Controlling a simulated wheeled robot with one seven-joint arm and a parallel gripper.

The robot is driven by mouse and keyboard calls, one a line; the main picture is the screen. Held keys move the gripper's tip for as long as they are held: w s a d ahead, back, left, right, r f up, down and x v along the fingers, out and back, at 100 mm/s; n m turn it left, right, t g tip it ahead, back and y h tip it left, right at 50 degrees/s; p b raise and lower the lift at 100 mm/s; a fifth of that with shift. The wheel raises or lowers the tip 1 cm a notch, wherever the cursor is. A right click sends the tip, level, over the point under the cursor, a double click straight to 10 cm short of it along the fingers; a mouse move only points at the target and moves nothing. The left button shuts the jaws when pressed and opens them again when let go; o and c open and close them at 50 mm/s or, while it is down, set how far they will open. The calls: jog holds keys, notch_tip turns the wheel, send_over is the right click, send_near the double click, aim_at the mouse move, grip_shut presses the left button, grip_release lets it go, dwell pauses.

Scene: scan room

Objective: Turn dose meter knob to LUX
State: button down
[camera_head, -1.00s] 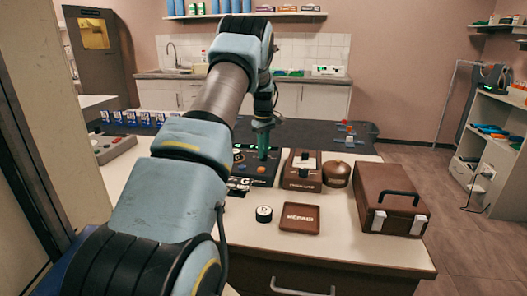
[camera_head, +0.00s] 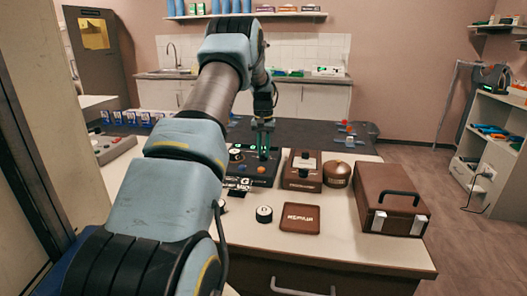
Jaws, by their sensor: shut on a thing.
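A dark panel device (camera_head: 263,181) lies on the light worktop under my gripper. It has a round black dial (camera_head: 237,155) at its left and an orange knob (camera_head: 261,169) near its front. My gripper (camera_head: 263,157) points down at the back middle of this device, with green fingers. It is shut on a small part there, seemingly a knob, which the fingers mostly hide. Green lit marks show beside the fingers. I cannot read a LUX mark or the knob's pointing direction.
Right of the device stand a brown boxed instrument (camera_head: 302,172), a round brown pot (camera_head: 337,174) and a brown case (camera_head: 391,198) with a black handle. In front lie a brown tray (camera_head: 300,218) and a small round dial piece (camera_head: 264,214). A grey controller (camera_head: 116,147) sits left.

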aim_at(263, 154)
jog(key=shift+m, duration=1.9)
jog(key=c, duration=0.8)
grip_release()
notch_tip(263, 154, up, 11)
jog(key=b, duration=0.2)
jog(key=shift+s+f, duration=0.1)
